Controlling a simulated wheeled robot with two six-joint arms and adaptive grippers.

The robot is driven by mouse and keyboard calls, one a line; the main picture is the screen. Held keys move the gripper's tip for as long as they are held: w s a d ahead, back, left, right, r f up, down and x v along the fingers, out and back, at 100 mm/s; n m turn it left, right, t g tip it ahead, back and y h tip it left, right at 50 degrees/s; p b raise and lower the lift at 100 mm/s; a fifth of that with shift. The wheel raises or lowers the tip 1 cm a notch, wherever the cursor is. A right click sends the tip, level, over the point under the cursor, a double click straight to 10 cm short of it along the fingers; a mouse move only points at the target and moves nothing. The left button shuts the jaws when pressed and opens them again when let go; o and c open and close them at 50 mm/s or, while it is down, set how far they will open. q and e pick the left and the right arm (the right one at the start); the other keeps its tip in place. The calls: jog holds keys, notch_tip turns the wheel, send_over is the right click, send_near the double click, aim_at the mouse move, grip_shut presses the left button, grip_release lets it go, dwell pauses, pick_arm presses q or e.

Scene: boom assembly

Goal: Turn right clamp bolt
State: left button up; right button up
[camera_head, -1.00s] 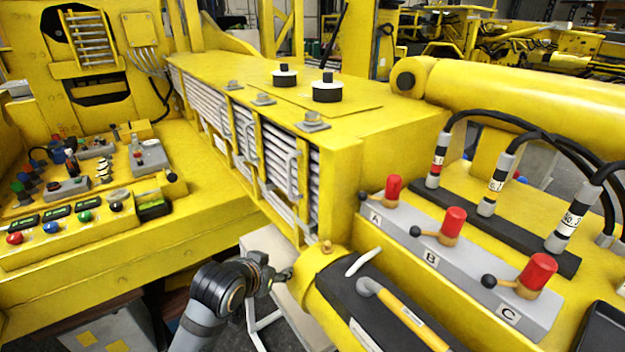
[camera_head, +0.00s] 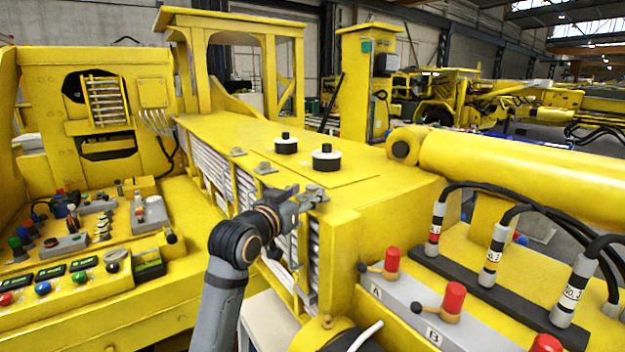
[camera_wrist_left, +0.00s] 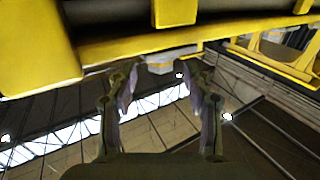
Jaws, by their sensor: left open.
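The right clamp bolt (camera_head: 314,188) sits on a grey plate at the near right end of the yellow boom's top edge. My left gripper (camera_head: 303,197) is right beside it, reaching in from the left and partly covering it. In the left wrist view my left gripper (camera_wrist_left: 160,88) is open with nothing between its fingers. A grey block (camera_wrist_left: 172,64), which looks like the clamp's end, shows just beyond the fingertips under a yellow edge. Whether the fingers touch the bolt cannot be told. My right gripper is not in view.
Two more clamp bolts, the middle one (camera_head: 265,167) and the far one (camera_head: 238,151), stand along the same edge. Two black-and-white knobs (camera_head: 326,158) stand on the boom top. A control panel (camera_head: 75,250) is at left. Red-capped levers (camera_head: 453,300) and black hoses are at right.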

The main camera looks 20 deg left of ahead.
aim_at(310, 188)
pick_arm(q)
jog(key=w, duration=0.1)
jog(key=w+p, duration=0.1)
jog(key=w, duration=0.1)
jog(key=shift+d+r, duration=0.2)
jog(key=shift+d, duration=0.15)
jog(key=shift+w+f, duration=0.2)
jog(key=shift+w, duration=0.35)
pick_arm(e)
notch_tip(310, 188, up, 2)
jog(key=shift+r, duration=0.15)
pick_arm(q)
grip_shut()
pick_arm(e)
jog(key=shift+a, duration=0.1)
